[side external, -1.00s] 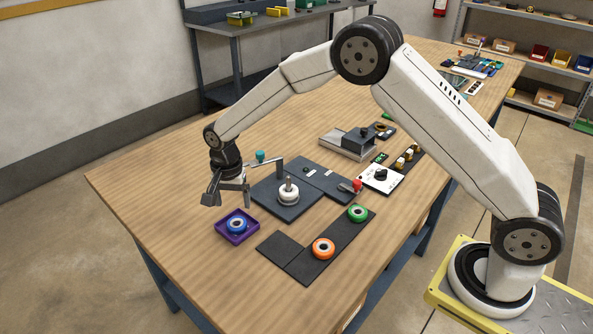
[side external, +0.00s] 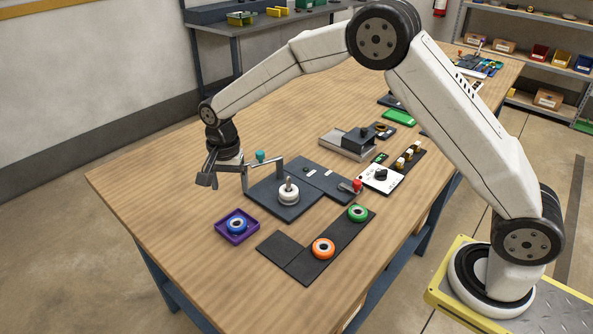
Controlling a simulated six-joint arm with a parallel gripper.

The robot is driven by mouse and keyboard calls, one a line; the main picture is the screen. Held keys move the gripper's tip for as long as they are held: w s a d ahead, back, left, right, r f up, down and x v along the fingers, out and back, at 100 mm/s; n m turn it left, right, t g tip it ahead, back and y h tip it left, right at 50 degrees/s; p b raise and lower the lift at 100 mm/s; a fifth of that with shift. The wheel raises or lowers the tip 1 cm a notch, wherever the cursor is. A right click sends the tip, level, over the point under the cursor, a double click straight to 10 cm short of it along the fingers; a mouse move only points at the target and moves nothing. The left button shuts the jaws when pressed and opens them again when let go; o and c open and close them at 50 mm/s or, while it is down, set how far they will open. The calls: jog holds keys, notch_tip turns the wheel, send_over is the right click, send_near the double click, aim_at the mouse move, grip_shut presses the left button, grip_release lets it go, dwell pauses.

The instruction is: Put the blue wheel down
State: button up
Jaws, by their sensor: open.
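The blue wheel (side external: 237,224) lies flat inside a small purple tray (side external: 222,236) near the left front of the wooden table. My gripper (side external: 224,184) is open and empty. It hangs above and slightly left of the tray, clear of the wheel, with its two fingers spread apart.
A dark plate with a white upright post (side external: 288,193) stands right of the tray, with a teal-knobbed lever (side external: 260,156) close to my gripper. An orange wheel (side external: 323,249) and a green wheel (side external: 357,212) lie on a dark strip. Bare tabletop lies in front of the tray.

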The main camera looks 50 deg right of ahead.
jog(key=s+d+n+t, duration=0.1)
jog(key=s+d+n, duration=0.2)
jog(key=s, duration=0.5)
jog(key=s+d+r+n, duration=0.1)
jog(key=s+d+n, duration=0.3)
jog(key=s, duration=0.4)
jog(key=s+d+n+t, duration=0.1)
jog(key=s+d+n, duration=0.2)
jog(key=s, duration=0.5)
jog(key=shift+s+d+r+n+t, duration=0.15)
jog(key=shift+d+r+n+t, duration=0.15)
jog(key=shift+r+n, duration=0.1)
